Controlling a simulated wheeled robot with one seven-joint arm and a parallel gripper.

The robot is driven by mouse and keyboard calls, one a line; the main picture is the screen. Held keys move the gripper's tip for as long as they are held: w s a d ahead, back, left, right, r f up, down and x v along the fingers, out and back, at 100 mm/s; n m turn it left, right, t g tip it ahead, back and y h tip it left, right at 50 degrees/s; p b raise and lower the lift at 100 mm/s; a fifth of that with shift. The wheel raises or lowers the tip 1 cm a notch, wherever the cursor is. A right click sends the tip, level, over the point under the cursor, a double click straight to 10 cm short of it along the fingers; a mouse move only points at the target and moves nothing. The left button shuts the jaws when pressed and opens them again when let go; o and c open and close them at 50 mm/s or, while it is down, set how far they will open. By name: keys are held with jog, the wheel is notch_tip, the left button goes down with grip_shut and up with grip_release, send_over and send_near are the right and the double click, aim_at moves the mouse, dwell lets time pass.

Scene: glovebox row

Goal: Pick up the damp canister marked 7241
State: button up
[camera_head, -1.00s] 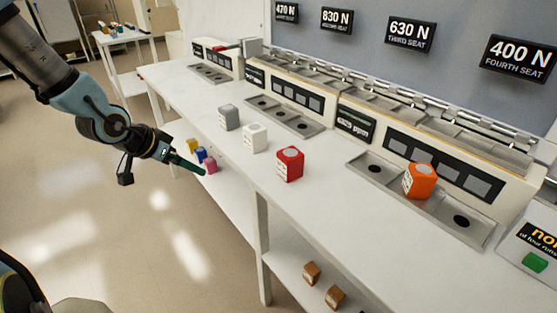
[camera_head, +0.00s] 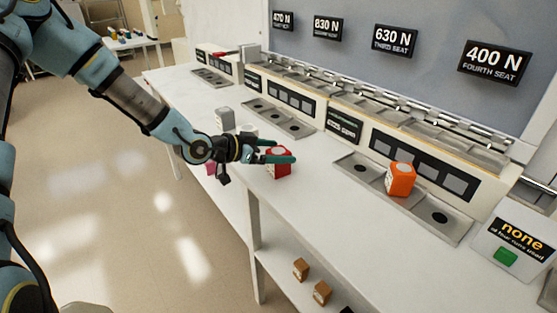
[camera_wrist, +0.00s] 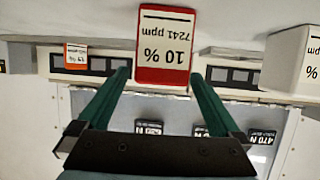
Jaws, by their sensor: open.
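The red canister (camera_head: 281,172) stands on the white bench, partly hidden by my gripper in the head view. In the wrist view the red canister (camera_wrist: 165,65) fills the upper middle; its white label, upside down there, reads "10 %" and "7241 ppm". My gripper (camera_head: 285,151) is at the canister, with its teal fingers by its upper part. In the wrist view my gripper (camera_wrist: 159,76) is open and empty, a finger towards each side of the canister. I cannot tell whether the fingertips are around it or still short of it.
An orange canister (camera_head: 401,179) sits on a seat tray at the right. A grey canister (camera_head: 224,119) and a partly hidden white canister (camera_head: 250,131) stand left of the red one. Brown blocks (camera_head: 301,269) lie on the lower shelf. The bench front between red and orange is clear.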

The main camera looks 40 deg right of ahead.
aim_at(287, 152)
jog(key=shift+p+x, duration=0.6)
jog(key=shift+x, duration=1.35)
jog(key=shift+c, duration=0.4)
jog(key=c, duration=1.4)
